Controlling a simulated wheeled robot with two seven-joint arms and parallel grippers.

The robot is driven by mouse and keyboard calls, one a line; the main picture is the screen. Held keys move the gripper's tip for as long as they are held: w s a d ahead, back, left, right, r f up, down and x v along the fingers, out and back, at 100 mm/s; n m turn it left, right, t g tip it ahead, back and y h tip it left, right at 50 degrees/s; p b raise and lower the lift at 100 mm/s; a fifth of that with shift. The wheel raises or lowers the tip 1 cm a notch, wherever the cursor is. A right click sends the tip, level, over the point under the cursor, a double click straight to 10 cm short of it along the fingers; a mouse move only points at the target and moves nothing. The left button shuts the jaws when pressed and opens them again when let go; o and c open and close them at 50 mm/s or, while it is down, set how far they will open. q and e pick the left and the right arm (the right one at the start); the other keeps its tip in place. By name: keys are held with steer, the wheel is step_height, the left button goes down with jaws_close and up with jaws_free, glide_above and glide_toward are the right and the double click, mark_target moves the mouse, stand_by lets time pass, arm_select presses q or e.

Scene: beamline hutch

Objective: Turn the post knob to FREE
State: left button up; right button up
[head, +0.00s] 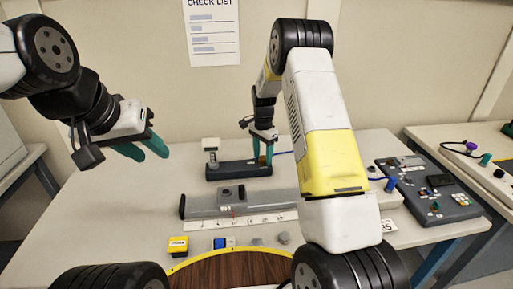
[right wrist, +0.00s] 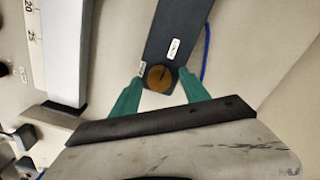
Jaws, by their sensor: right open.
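The post knob (right wrist: 160,77) is a round brass-coloured disc with a dark mark, near the end of a dark base (right wrist: 178,35). Two small white labels sit by it; their wording is too small to read. In the head view the dark base (head: 225,171) lies at the back of the table, with a small post at its left end. My right gripper (head: 262,145) is over the base's right end. In the right wrist view its teal fingertips (right wrist: 158,88) are apart, one on each side of the knob. My left gripper (head: 143,149) is raised at the left, empty, fingers apart.
A grey rail (head: 235,203) with a scale lies in front of the base. A yellow box (head: 178,245) and small parts lie nearer. A dark control panel (head: 430,190) is at the right. A blue cable (right wrist: 207,48) runs beside the base. The table's left side is clear.

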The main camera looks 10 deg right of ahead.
steer(key=shift+f, duration=0.25)
steer(key=shift+c, duration=0.2)
jaws_close()
